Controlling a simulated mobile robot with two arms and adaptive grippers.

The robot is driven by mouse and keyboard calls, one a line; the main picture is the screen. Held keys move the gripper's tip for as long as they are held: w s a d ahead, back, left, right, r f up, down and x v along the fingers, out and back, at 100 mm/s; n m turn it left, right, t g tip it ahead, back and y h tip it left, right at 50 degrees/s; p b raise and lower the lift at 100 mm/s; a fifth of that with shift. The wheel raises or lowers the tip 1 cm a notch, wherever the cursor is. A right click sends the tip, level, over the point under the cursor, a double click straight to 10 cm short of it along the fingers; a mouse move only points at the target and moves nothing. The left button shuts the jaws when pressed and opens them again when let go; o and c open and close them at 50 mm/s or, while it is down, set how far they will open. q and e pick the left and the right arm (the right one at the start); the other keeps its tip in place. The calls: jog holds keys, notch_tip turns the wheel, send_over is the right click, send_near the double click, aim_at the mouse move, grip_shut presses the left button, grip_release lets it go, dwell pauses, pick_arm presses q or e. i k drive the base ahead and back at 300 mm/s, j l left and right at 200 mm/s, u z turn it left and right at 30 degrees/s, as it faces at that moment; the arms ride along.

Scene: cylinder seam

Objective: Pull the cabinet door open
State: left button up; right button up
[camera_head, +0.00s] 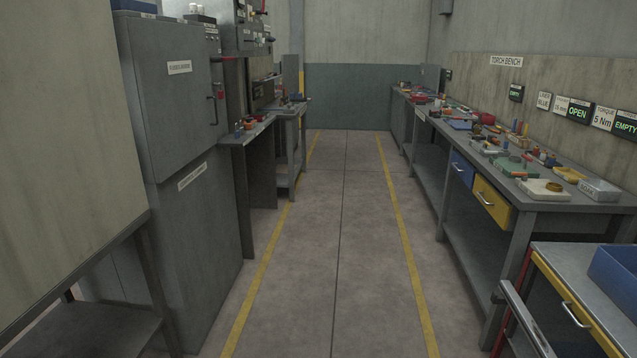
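A tall grey cabinet (195,255) stands on the left side of the aisle. Its upper part has a grey door (170,110) with a white label (179,67) too small to read. A dark vertical handle (213,110) is near the right edge of this upper part. The door looks shut. The lower part carries another label (192,176), and I see no handle on it. Neither of my grippers is in view, so nothing shows near the handle.
A large pale panel (60,150) stands at the near left above a low shelf (95,335). A long torch bench (590,202) with several tools and drawers runs along the right. A cart with a blue bin (615,268) is at the near right. The aisle floor (340,240) between yellow lines is clear.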

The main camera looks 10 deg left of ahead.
aim_at(171, 65)
jog(key=i+u, duration=0.1)
jog(key=i, duration=2.3)
jog(key=l, duration=0.1)
